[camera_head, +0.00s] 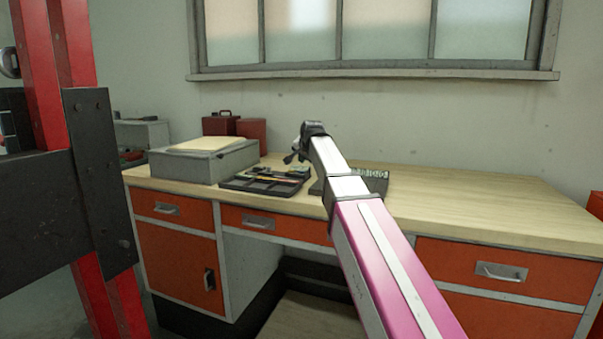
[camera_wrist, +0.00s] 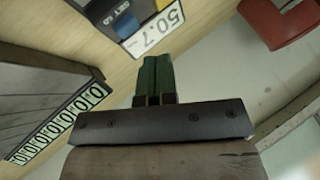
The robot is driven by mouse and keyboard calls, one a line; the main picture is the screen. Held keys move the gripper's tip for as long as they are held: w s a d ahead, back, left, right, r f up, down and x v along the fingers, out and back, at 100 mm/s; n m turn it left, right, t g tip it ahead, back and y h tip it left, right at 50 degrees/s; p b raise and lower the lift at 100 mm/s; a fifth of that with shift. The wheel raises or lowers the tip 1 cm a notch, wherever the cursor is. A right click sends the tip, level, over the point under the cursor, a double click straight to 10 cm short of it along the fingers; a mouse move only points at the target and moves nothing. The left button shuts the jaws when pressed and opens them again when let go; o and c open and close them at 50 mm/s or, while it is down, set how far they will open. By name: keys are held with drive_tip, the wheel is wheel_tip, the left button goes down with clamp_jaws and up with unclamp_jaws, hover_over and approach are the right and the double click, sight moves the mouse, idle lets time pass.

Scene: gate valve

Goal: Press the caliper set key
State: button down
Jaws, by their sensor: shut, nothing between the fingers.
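In the wrist view the caliper shows in part at the top, with a white display reading 50.7 (camera_wrist: 161,29). Beside the display is a blue patch marked SET, the set key (camera_wrist: 124,23). My gripper (camera_wrist: 157,62), with green fingers, is shut and empty. In the picture its tips lie just below the display and the key; I cannot tell the gap in depth. In the head view my gripper (camera_head: 293,157) is small and dark above the bench near the tool tray. I cannot make out the caliper clearly there.
A dark tool tray (camera_head: 262,185) lies on the wooden bench (camera_head: 480,205), with a grey box (camera_head: 203,161) to its left. A dark case with a row of number dials (camera_head: 376,182) stands right of my gripper. Red boxes (camera_head: 251,134) stand behind. The bench's right part is clear.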

drive_tip(key=shift+f, duration=0.65)
drive_tip(key=shift+f, duration=0.25)
idle(1.5)
drive_tip(key=shift+f, duration=0.2)
drive_tip(key=shift+f, duration=0.45)
idle(0.8)
drive_tip(key=shift+r, duration=0.9)
